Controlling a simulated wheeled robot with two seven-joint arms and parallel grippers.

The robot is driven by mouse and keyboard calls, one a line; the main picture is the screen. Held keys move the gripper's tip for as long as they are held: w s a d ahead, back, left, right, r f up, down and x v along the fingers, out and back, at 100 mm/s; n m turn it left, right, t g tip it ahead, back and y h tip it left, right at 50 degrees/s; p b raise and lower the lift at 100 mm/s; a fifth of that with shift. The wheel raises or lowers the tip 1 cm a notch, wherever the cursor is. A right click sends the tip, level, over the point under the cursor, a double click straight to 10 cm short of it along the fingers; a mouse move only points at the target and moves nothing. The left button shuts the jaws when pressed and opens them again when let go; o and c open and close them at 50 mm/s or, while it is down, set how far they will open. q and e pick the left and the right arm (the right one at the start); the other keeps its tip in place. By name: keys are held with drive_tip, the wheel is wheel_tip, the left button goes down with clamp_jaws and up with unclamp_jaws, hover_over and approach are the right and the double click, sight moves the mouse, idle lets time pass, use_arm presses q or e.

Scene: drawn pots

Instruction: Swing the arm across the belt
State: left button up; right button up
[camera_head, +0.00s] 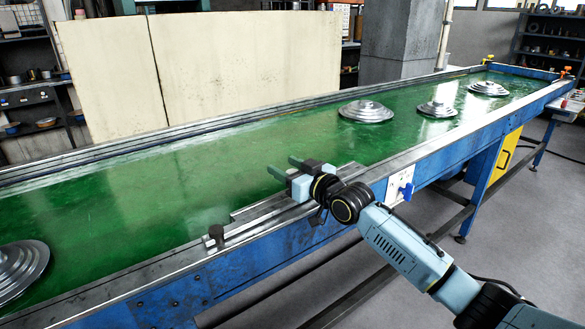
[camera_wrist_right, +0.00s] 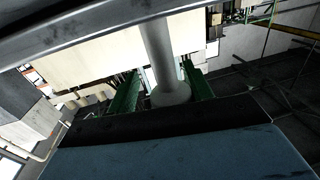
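The green conveyor belt (camera_head: 150,195) runs from the lower left to the upper right in the head view. Round, stepped metal pieces lie on it: one (camera_head: 366,111) past the middle, a smaller one (camera_head: 437,109) to its right, one (camera_head: 488,89) near the far end, and one (camera_head: 18,268) cut by the left picture edge. My right gripper (camera_head: 282,165) is over the belt's near edge, its green fingers apart and no metal piece between them. In the right wrist view, the fingers (camera_wrist_right: 163,82) stand either side of a pale post-like shape; its distance is unclear. My left gripper is out of view.
Pale panels (camera_head: 245,65) and a grey pillar (camera_head: 398,40) stand behind. The belt's middle is clear.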

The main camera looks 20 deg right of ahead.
drive_tip(key=shift+f, duration=0.45)
drive_tip(key=p+v, duration=0.2)
drive_tip(key=v, duration=1.1)
drive_tip(key=shift+s+r, duration=0.3)
drive_tip(key=shift+r, duration=0.1)
drive_tip(key=shift+d, duration=0.15)
drive_tip(key=shift+f, duration=0.1)
